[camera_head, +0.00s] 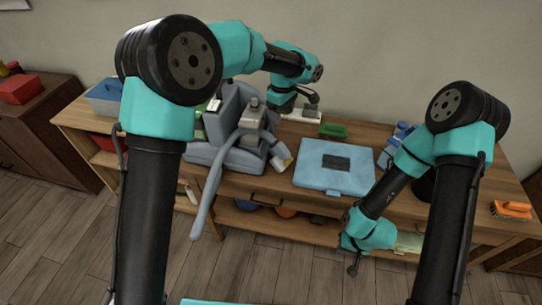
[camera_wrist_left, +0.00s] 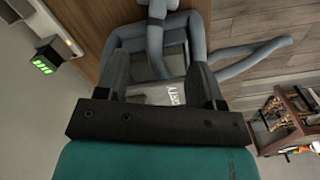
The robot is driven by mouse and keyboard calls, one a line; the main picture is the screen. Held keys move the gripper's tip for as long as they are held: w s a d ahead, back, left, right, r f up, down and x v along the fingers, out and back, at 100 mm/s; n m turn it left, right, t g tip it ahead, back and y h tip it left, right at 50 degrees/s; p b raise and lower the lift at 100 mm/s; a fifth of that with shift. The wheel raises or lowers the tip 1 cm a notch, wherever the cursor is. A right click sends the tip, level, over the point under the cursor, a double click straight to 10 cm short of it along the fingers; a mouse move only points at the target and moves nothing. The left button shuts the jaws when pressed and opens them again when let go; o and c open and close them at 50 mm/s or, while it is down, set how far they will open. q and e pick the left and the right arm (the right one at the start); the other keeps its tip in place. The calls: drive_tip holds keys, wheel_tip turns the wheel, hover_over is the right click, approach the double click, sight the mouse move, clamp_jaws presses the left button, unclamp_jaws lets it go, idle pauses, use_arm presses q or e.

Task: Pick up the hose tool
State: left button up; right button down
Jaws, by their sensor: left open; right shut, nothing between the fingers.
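A grey-blue machine (camera_head: 213,140) stands on the wooden table with a thick grey hose. One length of hose (camera_head: 208,195) hangs down past the table's front edge; it points right in the left wrist view (camera_wrist_left: 255,58). A pale-tipped nozzle-like piece (camera_head: 281,157) is at the machine's right side; I cannot tell which end is the hose tool. My left gripper (camera_wrist_left: 160,88) is open above the machine, with hose and a lettered grey panel beyond its fingers. Contact is unclear.
A light blue case (camera_head: 333,168) lies right of the machine, with a green brush (camera_head: 333,131) behind it. A blue bin (camera_head: 104,97) stands at the table's left. An orange brush (camera_head: 511,210) lies at the right end. A lower shelf (camera_head: 285,227) holds coloured items.

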sight(280, 143)
use_arm(q)
drive_tip(key=shift+d, duration=0.1)
wheel_tip(280, 143, down, 12)
drive_tip(key=shift+f, duration=0.15)
idle(0.6)
drive_tip(key=shift+f, duration=0.1)
drive_tip(key=f, duration=0.5)
drive_tip(key=shift+w, duration=0.2)
drive_tip(key=shift+c, duration=0.4)
clamp_jaws()
idle(0.4)
